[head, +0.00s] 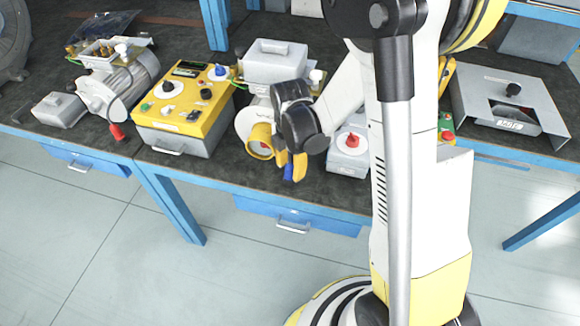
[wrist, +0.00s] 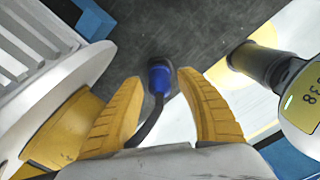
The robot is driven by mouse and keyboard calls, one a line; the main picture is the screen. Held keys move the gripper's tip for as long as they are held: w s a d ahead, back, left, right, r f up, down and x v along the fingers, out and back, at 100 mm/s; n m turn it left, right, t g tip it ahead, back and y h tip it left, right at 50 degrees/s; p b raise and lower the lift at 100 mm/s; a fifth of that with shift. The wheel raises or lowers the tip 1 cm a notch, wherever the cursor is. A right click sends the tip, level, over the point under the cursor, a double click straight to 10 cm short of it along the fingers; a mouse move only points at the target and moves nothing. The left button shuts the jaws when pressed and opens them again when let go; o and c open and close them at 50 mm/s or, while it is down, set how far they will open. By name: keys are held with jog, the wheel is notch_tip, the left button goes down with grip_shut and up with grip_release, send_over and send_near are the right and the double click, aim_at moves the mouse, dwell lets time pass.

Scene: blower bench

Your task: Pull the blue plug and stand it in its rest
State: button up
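The blue plug (head: 288,172) shows just below my gripper's fingertips at the front edge of the bench. In the wrist view the blue plug (wrist: 160,77) sits between the two yellow fingertips, with a dark cable curving from it towards my palm. My gripper (head: 290,163) points down and is open; in the wrist view the fingertips (wrist: 161,78) stand on either side of the plug with a small gap at each. What the plug's far end sits in is hidden. I cannot make out the plug's rest.
The white blower with its yellow ring (head: 260,140) is close to the left of my gripper. A grey box with a red knob (head: 350,142) stands to the right. A yellow control box (head: 186,108) is further left. Bare dark bench top (head: 225,165) lies left of the plug.

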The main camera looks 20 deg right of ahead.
jog(key=shift+r, duration=0.15)
notch_tip(320, 180, up, 12)
jog(key=shift+f, duration=0.1)
dwell(0.4)
